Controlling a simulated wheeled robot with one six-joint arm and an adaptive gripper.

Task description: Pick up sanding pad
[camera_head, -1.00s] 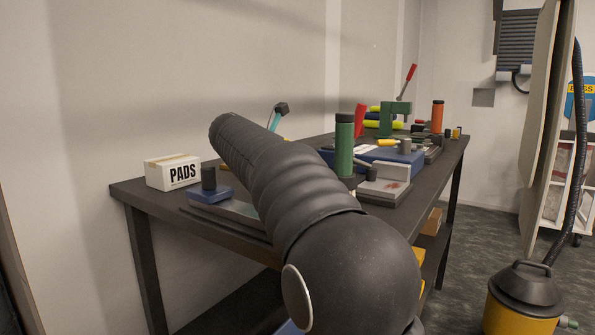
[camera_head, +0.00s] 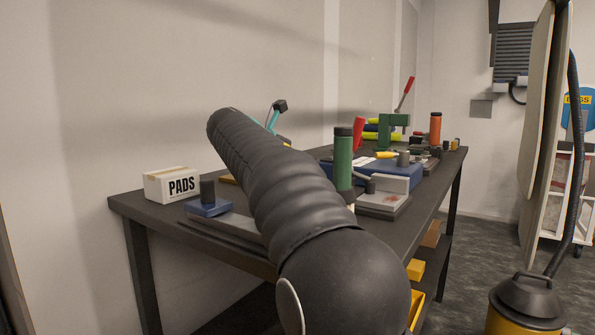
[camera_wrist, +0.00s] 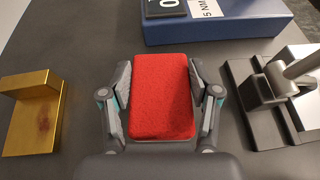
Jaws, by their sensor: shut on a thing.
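The sanding pad (camera_wrist: 160,97) is a red, rounded, rough-looking block in the middle of the wrist view. My gripper (camera_wrist: 163,92) has a finger against each long side of it and is shut on it. The pad appears over the dark bench top; I cannot tell whether it still touches the bench. In the head view my dark arm covers the middle of the bench, and neither the gripper nor the pad shows there.
In the wrist view a brass block (camera_wrist: 32,125) lies left, a blue case (camera_wrist: 215,27) lies ahead, and a metal clamp (camera_wrist: 270,88) stands right. In the head view a PADS box (camera_head: 171,185) and a green bottle (camera_head: 343,160) stand on the bench (camera_head: 150,208).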

